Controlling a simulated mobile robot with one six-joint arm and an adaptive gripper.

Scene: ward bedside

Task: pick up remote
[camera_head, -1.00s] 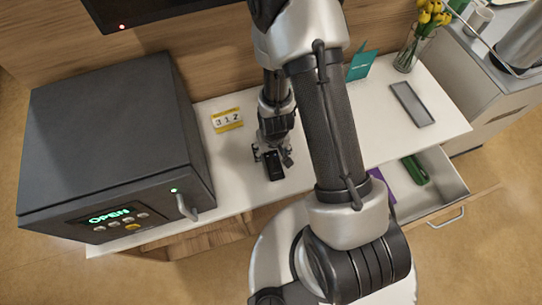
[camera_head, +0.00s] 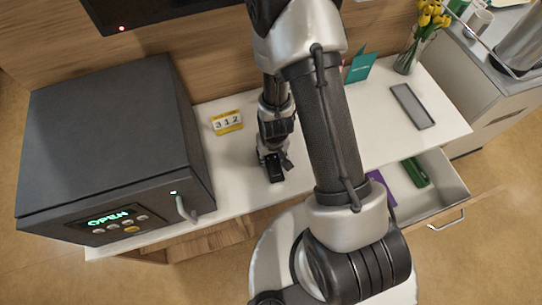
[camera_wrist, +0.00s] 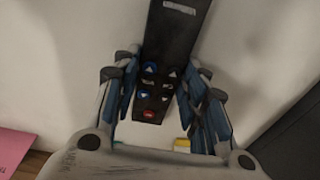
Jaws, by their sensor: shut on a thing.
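The remote (camera_wrist: 158,85) is black with several blue and grey buttons and one red button. In the wrist view it lies between my two fingers, its far end running out of the top of the picture. My gripper (camera_wrist: 164,98) is shut on it, one finger at each side. In the head view my gripper (camera_head: 271,160) is low over the white counter, left of my forearm, with the dark remote (camera_head: 273,172) under it. I cannot tell whether the remote still touches the counter.
A dark safe (camera_head: 115,140) with an OPEN display stands left. A yellow-edged number block 312 (camera_head: 227,122) is behind my gripper. A grey tray (camera_head: 412,106), a teal card (camera_head: 361,67) and a tulip vase (camera_head: 412,52) are right. An open drawer (camera_head: 445,182) holds purple and green items.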

